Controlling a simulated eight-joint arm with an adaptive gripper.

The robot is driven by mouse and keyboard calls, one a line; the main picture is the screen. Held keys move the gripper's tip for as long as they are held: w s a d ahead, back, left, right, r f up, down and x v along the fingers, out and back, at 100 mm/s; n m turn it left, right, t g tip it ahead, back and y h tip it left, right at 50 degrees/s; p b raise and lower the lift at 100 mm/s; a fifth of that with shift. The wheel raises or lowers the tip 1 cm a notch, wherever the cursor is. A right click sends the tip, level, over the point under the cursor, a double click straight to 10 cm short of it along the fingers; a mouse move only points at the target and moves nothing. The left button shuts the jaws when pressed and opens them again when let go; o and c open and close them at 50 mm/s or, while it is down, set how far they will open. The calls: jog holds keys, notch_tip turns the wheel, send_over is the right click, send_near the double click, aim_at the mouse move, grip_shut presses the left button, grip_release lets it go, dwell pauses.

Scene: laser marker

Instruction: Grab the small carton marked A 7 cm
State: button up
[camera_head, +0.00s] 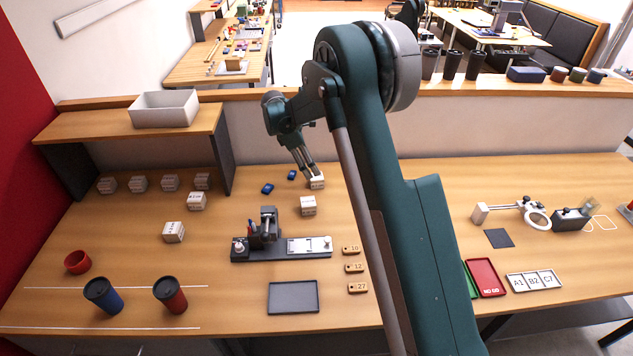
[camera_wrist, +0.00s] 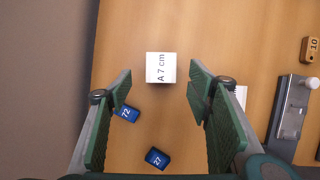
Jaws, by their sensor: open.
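The small white carton marked A 7 cm (camera_wrist: 161,68) stands on the wooden table in the wrist view, its label running sideways up the top face. In the head view the white carton at my fingertips (camera_head: 318,183) appears to be the same one. My gripper (camera_head: 308,175) is above and beside it, fingers pointing down. In the wrist view my gripper (camera_wrist: 159,76) is open, with the carton framed between the green fingertips and clear space on both sides. I cannot tell how far the tips are above it.
Blue blocks marked 72 (camera_wrist: 127,113) and 27 (camera_wrist: 157,158) lie close by. Another white carton (camera_head: 308,205) stands nearer the dark fixture (camera_head: 282,255). More white cartons (camera_head: 196,201) stand to the left. The table is bare beyond the carton in the wrist view.

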aim_at(316, 181)
jog(key=shift+x, duration=1.15)
jog(key=shift+f, duration=0.1)
jog(key=shift+x, duration=2.55)
jog(key=shift+s, duration=0.1)
jog(key=c, duration=1)
